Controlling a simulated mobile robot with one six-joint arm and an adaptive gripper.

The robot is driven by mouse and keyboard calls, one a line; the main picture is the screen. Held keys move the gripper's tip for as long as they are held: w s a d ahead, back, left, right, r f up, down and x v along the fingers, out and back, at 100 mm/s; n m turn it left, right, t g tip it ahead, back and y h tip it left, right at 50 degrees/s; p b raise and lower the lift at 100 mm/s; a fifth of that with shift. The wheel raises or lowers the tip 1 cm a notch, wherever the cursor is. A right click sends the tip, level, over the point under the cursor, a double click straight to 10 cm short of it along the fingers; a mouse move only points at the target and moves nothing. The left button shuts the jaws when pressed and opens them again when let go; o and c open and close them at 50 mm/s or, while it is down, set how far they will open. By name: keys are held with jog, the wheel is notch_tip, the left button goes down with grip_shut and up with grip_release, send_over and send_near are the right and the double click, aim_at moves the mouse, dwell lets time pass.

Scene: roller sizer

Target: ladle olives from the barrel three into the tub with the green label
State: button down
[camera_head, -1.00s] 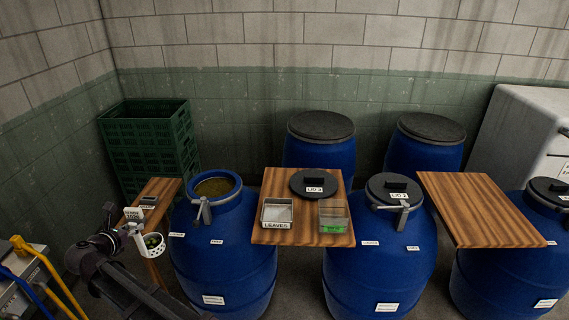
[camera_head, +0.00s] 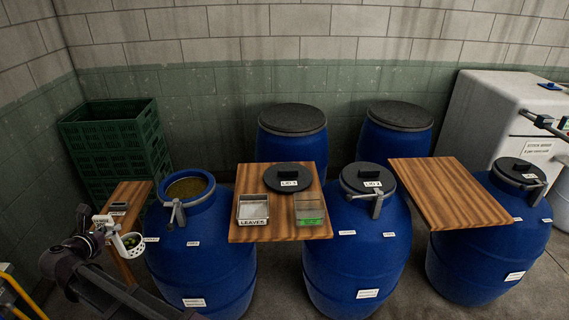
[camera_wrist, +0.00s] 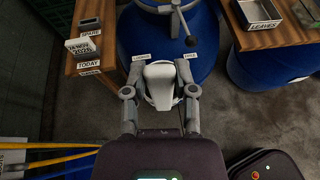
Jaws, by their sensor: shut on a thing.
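My gripper (camera_head: 104,230) is shut on a white ladle (camera_head: 124,247), left of the open blue barrel and outside it. The ladle's perforated bowl holds dark green olives (camera_head: 132,240). In the wrist view the fingers (camera_wrist: 160,92) close on the white ladle (camera_wrist: 159,72); its contents are hidden there. The open blue barrel (camera_head: 200,260) has olives in brine (camera_head: 187,188) at its mouth. A clear tub with a green label (camera_head: 310,212) stands on the wooden board to the right. A black lid, apparently marked LID 3 (camera_head: 289,176), lies behind it.
A LEAVES tray (camera_head: 253,210) sits on the board (camera_head: 275,235), left of the tub. A small wooden shelf (camera_head: 127,205) with a date block is beside the ladle. A lidded barrel (camera_head: 357,250) and an empty board (camera_head: 450,190) are to the right. Green crates (camera_head: 112,135) stand behind.

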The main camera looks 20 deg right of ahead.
jog(key=w+d+m+g+h, duration=0.15)
jog(key=w+d, duration=0.25)
jog(key=d, duration=0.4)
jog(key=w+d+m+g+h, duration=0.15)
jog(key=w+d, duration=0.25)
jog(key=d, duration=0.4)
jog(key=d+r+m+g+h+p, duration=0.1)
jog(key=d+m+g+h, duration=0.1)
jog(key=d, duration=2)
jog(key=w+d+r+m+g+h+p, duration=0.1)
jog(key=d+m+g, duration=0.4)
jog(key=d, duration=1.7)
jog(key=shift+w+r+m+h+p, duration=0.2)
jog(key=shift+r+m+h+p, duration=0.35)
jog(key=shift+h, duration=0.45)
jog(key=shift+w+d+f+y, duration=0.1)
jog(key=shift+d+f+y, duration=0.05)
jog(key=shift+d+y, duration=0.15)
jog(key=w+d+f+g+y+p, duration=0.1)
jog(key=d+f+y, duration=0.3)
jog(key=d+y, duration=0.3)
jog(key=w+d+f+g+y+p, duration=0.1)
jog(key=d+f+g+y, duration=0.1)
jog(key=d+f+y, duration=0.2)
jog(key=shift+w+d+f+y, duration=0.2)
jog(key=shift+w+d+y, duration=0.2)
jog(key=shift+d+y, duration=1.5)
